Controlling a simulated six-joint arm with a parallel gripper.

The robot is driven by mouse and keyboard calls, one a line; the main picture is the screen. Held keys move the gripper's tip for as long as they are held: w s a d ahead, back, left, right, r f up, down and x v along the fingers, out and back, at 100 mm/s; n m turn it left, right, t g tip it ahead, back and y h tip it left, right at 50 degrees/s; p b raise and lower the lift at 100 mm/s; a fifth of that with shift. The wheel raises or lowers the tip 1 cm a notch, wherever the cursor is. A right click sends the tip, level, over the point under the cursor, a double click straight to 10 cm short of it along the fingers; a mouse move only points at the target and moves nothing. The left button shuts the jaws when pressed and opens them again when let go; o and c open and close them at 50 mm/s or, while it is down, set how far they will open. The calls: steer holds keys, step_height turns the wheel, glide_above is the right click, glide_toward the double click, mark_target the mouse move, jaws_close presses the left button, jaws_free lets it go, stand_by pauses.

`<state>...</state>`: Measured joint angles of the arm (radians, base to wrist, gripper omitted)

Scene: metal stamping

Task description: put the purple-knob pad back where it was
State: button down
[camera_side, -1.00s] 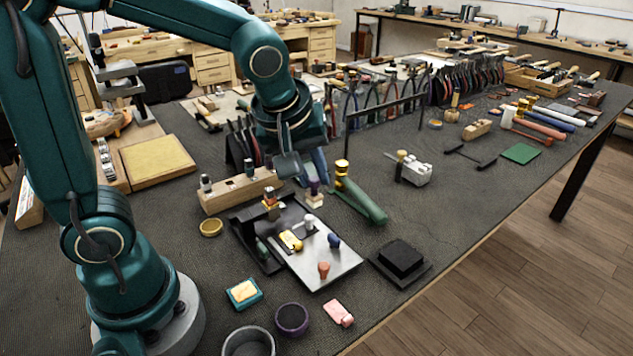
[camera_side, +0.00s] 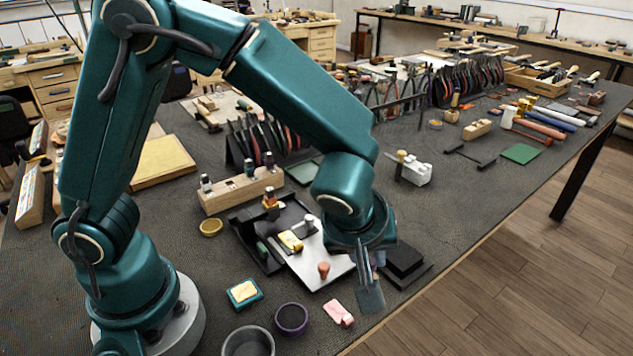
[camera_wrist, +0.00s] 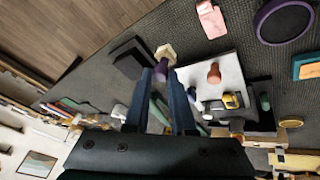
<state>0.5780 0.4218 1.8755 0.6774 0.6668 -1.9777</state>
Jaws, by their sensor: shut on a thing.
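The purple-knob pad shows in the wrist view as a purple knob (camera_wrist: 161,73) with a cream many-sided pad (camera_wrist: 165,52). My gripper (camera_wrist: 162,76) is shut on it by the knob. In the side view my gripper (camera_side: 370,282) is at the right of the metal plate (camera_side: 323,273), in front of the black block (camera_side: 403,257). The pad is mostly hidden there by the fingers and wrist. In the wrist view it hangs between the black block and the plate. I cannot tell its height above the table.
An orange knob (camera_side: 323,270) and a yellow piece (camera_side: 290,241) stand on the plate. A pink block (camera_side: 338,313), a purple-rimmed bowl (camera_side: 291,319) and a teal box (camera_side: 244,292) lie in front. A wooden block (camera_side: 240,190) is behind.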

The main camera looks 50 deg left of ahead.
steer(key=shift+f, duration=1.2)
steer(key=c, duration=0.8)
jaws_free()
steer(key=shift+f, duration=0.1)
steer(key=shift+o, duration=0.2)
steer(key=v, duration=1.1)
steer(key=s+a+r+m+h, duration=0.2)
steer(key=s+a+r+m, duration=0.1)
steer(key=s+a+m, duration=0.5)
steer(key=shift+s+a+m, duration=0.3)
steer(key=shift+a+m, duration=0.8)
steer(key=shift+a, duration=0.25)
